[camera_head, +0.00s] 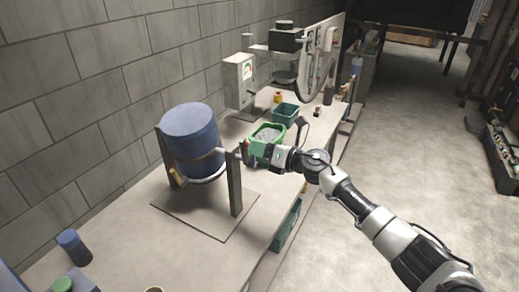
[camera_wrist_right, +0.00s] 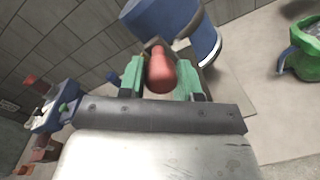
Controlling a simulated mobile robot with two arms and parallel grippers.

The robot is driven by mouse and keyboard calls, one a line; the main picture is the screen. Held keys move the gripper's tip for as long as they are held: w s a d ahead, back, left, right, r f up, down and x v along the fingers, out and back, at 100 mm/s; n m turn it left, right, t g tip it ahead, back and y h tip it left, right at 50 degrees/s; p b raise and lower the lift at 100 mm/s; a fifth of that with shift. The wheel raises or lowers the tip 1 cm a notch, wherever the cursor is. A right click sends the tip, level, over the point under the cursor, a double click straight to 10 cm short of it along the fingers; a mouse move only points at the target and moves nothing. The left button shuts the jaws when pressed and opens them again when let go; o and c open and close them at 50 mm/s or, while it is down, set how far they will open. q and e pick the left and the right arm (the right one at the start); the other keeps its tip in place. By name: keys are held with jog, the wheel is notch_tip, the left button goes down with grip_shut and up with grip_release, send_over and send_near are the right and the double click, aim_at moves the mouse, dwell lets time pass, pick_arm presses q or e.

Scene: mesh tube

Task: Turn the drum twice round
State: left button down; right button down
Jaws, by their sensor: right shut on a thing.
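The blue drum (camera_head: 190,135) hangs in a stand on the bench, leaning a little, with a pale band around its lower part. The stand has upright posts (camera_head: 235,185) on a flat base plate (camera_head: 205,212). My right gripper (camera_head: 252,149) is at the drum's right side, by the near post. In the right wrist view the drum (camera_wrist_right: 165,18) is at the top, and my green fingers (camera_wrist_right: 160,80) are shut on a red handle (camera_wrist_right: 161,70) lying between them. The handle is hidden by the gripper in the head view. My left gripper is not in view.
A green tub (camera_head: 268,131) of grey material stands just behind my right gripper, with a teal bin (camera_head: 286,112) beyond it. A gauge box (camera_head: 240,78) and machine are farther back. The wall is behind the drum.

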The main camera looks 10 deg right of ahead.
jog(key=c, duration=0.8)
grip_release()
jog(key=shift+b+v, duration=1.5)
jog(key=shift+v, duration=3.9)
